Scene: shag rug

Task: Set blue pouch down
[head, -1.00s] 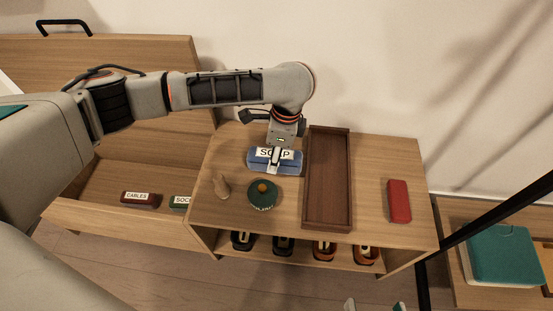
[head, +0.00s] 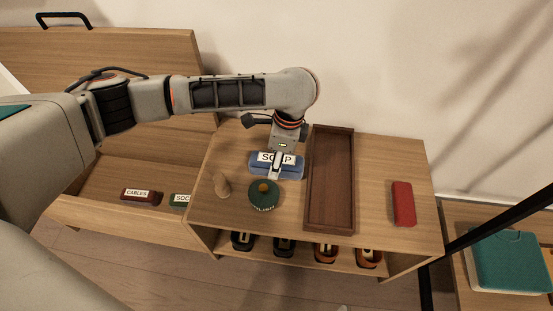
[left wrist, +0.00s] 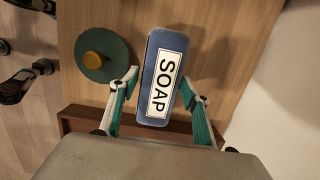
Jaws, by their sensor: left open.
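The blue pouch (head: 292,171) with a white SOAP label lies on the wooden table top, left of the brown tray. It also shows in the left wrist view (left wrist: 158,48). My left gripper (head: 274,174) is over the pouch in the head view, its fingers covering part of the label. In the left wrist view my left gripper (left wrist: 160,78) is open, with one finger on each side of the pouch; a gap shows on the right side. Only a sliver of what seems to be my right gripper shows at the head view's bottom edge.
The long brown tray (head: 349,216) is right of the pouch. A green round object (head: 263,197) with an orange knob and a wooden figure (head: 222,186) stand in front. A red case (head: 403,204) lies on the right; bare wood surrounds it.

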